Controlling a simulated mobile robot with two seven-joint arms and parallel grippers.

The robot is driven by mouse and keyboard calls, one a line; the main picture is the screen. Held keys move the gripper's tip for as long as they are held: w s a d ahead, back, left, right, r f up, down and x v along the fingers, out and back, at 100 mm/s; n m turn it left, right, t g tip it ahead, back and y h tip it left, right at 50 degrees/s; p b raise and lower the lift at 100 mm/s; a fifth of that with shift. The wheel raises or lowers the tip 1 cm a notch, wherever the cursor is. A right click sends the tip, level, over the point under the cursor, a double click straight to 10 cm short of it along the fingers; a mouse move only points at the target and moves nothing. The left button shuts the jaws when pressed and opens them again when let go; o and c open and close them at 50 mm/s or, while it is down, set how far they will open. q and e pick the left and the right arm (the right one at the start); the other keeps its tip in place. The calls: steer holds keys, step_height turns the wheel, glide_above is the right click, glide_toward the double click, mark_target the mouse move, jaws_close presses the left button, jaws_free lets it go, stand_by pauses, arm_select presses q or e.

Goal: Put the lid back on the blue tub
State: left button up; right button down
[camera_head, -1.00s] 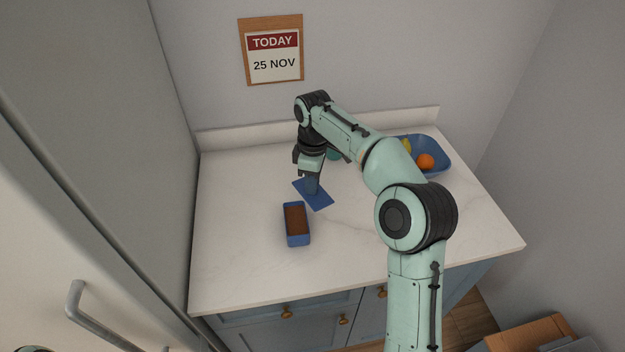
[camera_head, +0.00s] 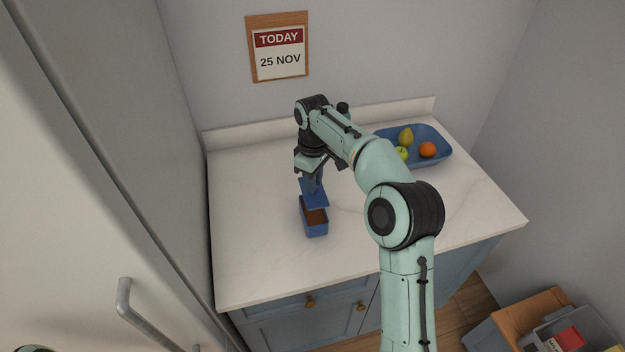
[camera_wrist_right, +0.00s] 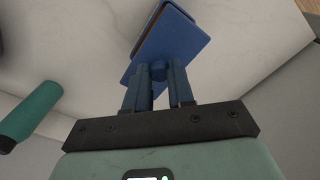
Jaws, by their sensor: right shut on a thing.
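The blue tub (camera_head: 317,229) stands on the white counter in the head view, open at its near part, with brown contents showing. The flat blue lid (camera_head: 315,193) is above the tub's far part and hides it. I cannot tell whether lid and tub touch. My right gripper (camera_head: 314,180) is shut on the lid from above. In the right wrist view, the gripper (camera_wrist_right: 158,80) has its fingers closed on the knob of the lid (camera_wrist_right: 178,42), and a brown edge of the tub shows beyond.
A blue fruit tray (camera_head: 440,160) with pears or apples and an orange (camera_head: 427,149) stands at the back right of the counter (camera_head: 260,220). A teal cylindrical object (camera_wrist_right: 30,115) is at the left in the wrist view. The counter's front and left are clear.

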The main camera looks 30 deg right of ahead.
steer(key=shift+f, duration=0.1)
steer(key=shift+f+b, duration=0.5)
steer(key=shift+f, duration=2)
arm_select(q)
steer(key=shift+s+f, duration=0.7)
steer(key=shift+s, duration=0.25)
arm_select(e)
steer(key=shift+f, duration=0.2)
arm_select(q)
steer(key=shift+w+r, duration=0.1)
steer(key=shift+w, duration=0.05)
steer(key=shift+w+r, duration=0.3)
steer(key=shift+w, duration=0.05)
arm_select(e)
steer(key=shift+f, duration=0.6)
steer(key=shift+c, duration=2.1)
jaws_free()
arm_select(q)
steer(key=shift+p, duration=0.3)
